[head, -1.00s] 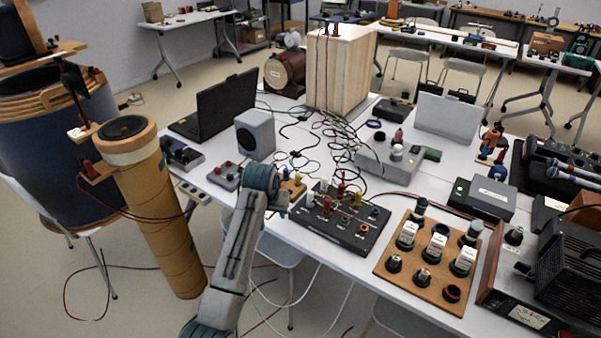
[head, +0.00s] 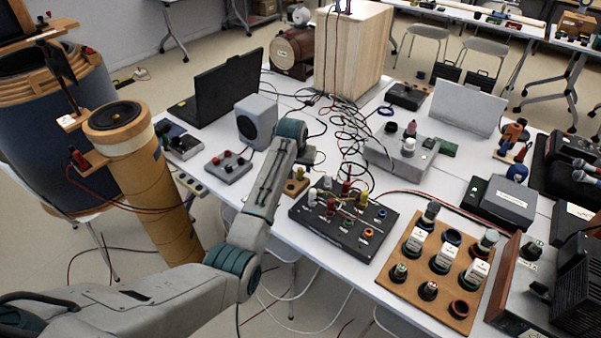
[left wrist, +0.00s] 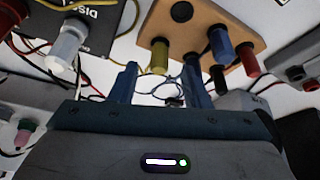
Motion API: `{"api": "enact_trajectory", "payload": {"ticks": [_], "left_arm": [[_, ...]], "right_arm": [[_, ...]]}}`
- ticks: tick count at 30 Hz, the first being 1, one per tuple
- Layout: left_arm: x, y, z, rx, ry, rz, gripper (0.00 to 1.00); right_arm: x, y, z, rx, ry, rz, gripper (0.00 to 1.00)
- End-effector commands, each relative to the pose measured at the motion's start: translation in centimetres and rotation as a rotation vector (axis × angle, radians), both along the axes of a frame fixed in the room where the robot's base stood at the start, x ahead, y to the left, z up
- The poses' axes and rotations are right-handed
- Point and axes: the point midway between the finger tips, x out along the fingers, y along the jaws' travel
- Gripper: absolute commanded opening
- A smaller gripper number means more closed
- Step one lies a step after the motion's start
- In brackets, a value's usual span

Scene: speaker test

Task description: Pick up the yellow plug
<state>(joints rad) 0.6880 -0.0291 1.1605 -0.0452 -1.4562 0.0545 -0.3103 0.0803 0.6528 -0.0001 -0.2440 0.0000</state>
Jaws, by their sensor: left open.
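The yellow plug (left wrist: 159,56) stands on a small wooden board (left wrist: 222,22) beside blue, red and dark plugs in the left wrist view. My left gripper (left wrist: 159,72) is open, with its two blue fingers apart and nothing held between them. The yellow plug appears just beyond the fingertips, in line with the gap; I cannot tell the exact distance. In the head view the wooden board (head: 295,187) sits left of the black panel box, and my left arm's wrist is above and close to it, partly hiding the area. My right gripper is not in view.
The black panel box (head: 323,228) with several plugs and wires stands right of the board. A grey speaker (head: 256,122) and a grey box with knobs (head: 228,166) stand to the left. Loose cables (head: 345,135) lie behind. A wooden jar board (head: 412,275) is at the front right.

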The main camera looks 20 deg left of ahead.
Motion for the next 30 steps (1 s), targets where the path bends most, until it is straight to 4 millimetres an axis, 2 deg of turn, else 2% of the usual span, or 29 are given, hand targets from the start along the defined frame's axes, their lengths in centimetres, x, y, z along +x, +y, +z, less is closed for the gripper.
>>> {"api": "enact_trajectory", "payload": {"ticks": [2, 5, 10, 16, 17, 23, 30], "left_arm": [[0.4, -0.1, -0.9, 0.000, 0.004, 0.000, 0.43], [0.9, -0.1, -2.2, 0.000, 0.003, 0.000, 0.43], [1.3, -0.1, -3.2, 0.000, 0.000, 0.000, 0.43], [1.3, -0.1, -3.3, 0.000, 0.000, 0.000, 0.43], [1.3, -0.1, -3.3, 0.000, 0.000, 0.000, 0.39], [1.3, -0.1, -3.3, 0.000, 0.000, 0.000, 0.00], [1.3, -0.1, -3.3, 0.000, 0.001, 0.000, 0.00]], "right_arm": [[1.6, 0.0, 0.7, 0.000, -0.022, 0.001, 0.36], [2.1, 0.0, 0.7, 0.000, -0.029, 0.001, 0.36], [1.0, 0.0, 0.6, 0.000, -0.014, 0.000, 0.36], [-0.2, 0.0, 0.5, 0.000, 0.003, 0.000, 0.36], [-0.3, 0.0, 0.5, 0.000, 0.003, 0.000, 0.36], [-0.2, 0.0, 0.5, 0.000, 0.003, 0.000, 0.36], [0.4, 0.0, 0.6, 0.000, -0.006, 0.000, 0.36]]}}
